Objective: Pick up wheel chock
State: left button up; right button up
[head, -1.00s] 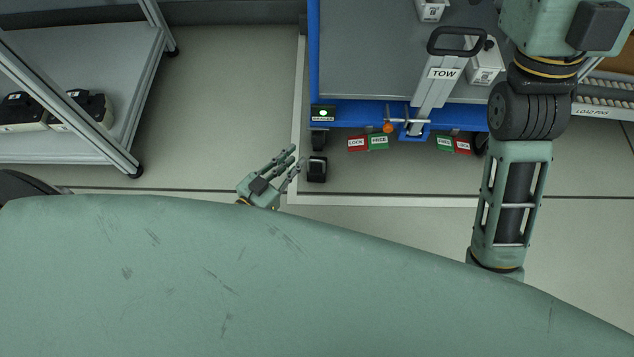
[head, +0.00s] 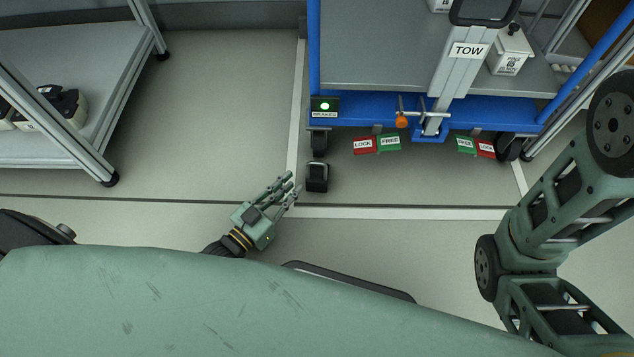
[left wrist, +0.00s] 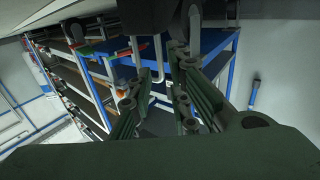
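The wheel chock, a small black block (head: 317,178), stands on the floor in the head view, just in front of the cart's left caster (head: 319,143). My left gripper (head: 290,188) is low, just left of the chock, with its fingers pointing up and right in the picture. A small gap shows between fingertips and chock.
The blue cart (head: 440,108) has a TOW bar (head: 455,75), an orange knob (head: 401,121), a green-lit BRAKES box (head: 324,107) and LOCK/FREE pedals (head: 377,144). A grey shelf rack (head: 75,95) stands at left. Floor between rack and cart is clear.

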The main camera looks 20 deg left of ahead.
aim_at(308, 177)
pick_arm(q)
jog(key=shift+x, duration=1.15)
jog(key=b+x, duration=0.3)
jog(key=x, duration=0.1)
jog(key=shift+w+d+r, duration=0.1)
jog(key=shift+w, duration=0.3)
jog(key=shift+w+r, duration=0.1)
jog(key=shift+w, duration=0.05)
grip_shut()
